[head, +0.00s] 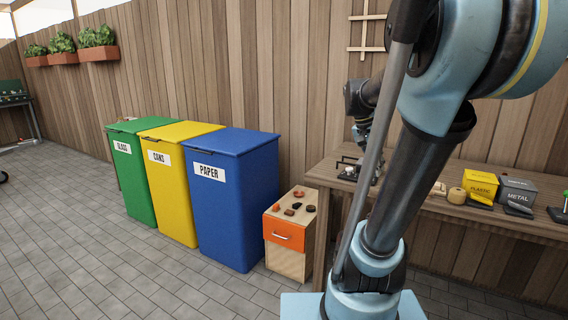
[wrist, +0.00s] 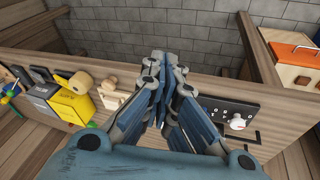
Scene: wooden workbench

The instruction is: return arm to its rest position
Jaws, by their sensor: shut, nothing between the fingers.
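My gripper (wrist: 165,62) is in the middle of the wrist view, with its fingers together and nothing between them. It is over the wooden workbench (wrist: 205,84), apart from the things on it. My blue-and-black arm fills the right side of the head view and hides part of the bench. In that view the gripper's fingers are hidden or too small to make out near the bench's left end.
The bench holds a yellow PLASTIC box (head: 480,185), a grey METAL box (head: 516,190) and a black plate with a white knob (wrist: 237,122). A small cabinet with an orange drawer (head: 284,232) and a blue PAPER bin (head: 235,200) stand left. Paving in front is clear.

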